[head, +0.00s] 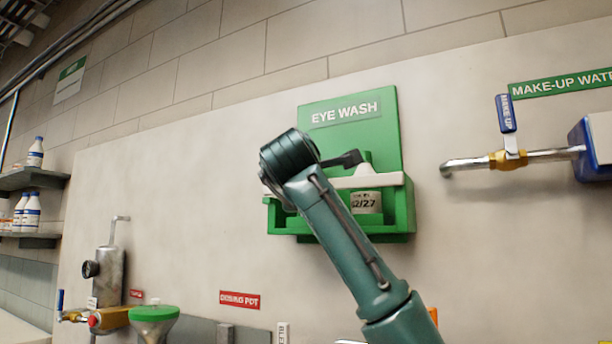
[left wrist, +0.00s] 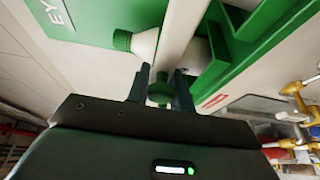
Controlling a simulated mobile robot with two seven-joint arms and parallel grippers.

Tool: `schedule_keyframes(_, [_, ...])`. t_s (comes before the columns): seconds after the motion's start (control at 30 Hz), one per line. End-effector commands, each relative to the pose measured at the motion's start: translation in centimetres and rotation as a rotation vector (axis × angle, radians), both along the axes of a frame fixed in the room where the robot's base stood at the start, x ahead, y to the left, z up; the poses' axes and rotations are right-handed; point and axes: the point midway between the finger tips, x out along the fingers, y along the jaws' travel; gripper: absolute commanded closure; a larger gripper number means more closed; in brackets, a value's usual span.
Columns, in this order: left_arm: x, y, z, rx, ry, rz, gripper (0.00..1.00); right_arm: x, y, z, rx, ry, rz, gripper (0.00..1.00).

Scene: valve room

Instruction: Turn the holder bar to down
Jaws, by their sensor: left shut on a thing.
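The green eye wash station (head: 386,118) is on the wall in the head view. The white holder bar (head: 393,180) runs level across its front, past a white bottle (head: 366,201). In the left wrist view the white bar (left wrist: 184,28) runs down to between the fingers, with a green piece there. My left gripper (left wrist: 160,88) is shut on the bar's end. In the head view my arm covers the left part of the bar and station, and the fingertips are hidden. A bottle with a green cap (left wrist: 122,40) lies beside the bar. My right gripper is not in view.
A make-up water pipe with a blue-handled valve (head: 507,115) juts out at the right. Pipework with a green funnel (head: 153,314) is at the lower left. Shelves with several bottles (head: 32,207) are at the far left. The wall between is mostly clear.

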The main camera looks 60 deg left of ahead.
Motion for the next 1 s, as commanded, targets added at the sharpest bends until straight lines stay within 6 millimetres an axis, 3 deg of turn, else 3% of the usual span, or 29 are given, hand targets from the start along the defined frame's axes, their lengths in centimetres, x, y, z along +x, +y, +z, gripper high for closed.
schedule_keyframes(0.53, [-0.01,0.05,-0.64,-0.027,-0.009,0.000,1.00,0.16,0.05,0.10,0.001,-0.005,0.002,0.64])
schedule_keyframes(0.57, [-0.01,0.05,-0.65,-0.027,-0.009,0.000,0.76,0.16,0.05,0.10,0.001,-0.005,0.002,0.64])
schedule_keyframes(0.6, [-0.01,0.05,-0.65,-0.027,-0.009,0.000,0.73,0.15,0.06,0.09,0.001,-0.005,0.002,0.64])
schedule_keyframes(0.8, [-0.01,0.03,-0.54,-0.024,-0.010,0.000,0.56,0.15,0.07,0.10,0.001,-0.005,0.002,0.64])
schedule_keyframes(1.0, [-0.02,0.00,-0.45,-0.022,-0.011,0.000,0.56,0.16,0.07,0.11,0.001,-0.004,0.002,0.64])
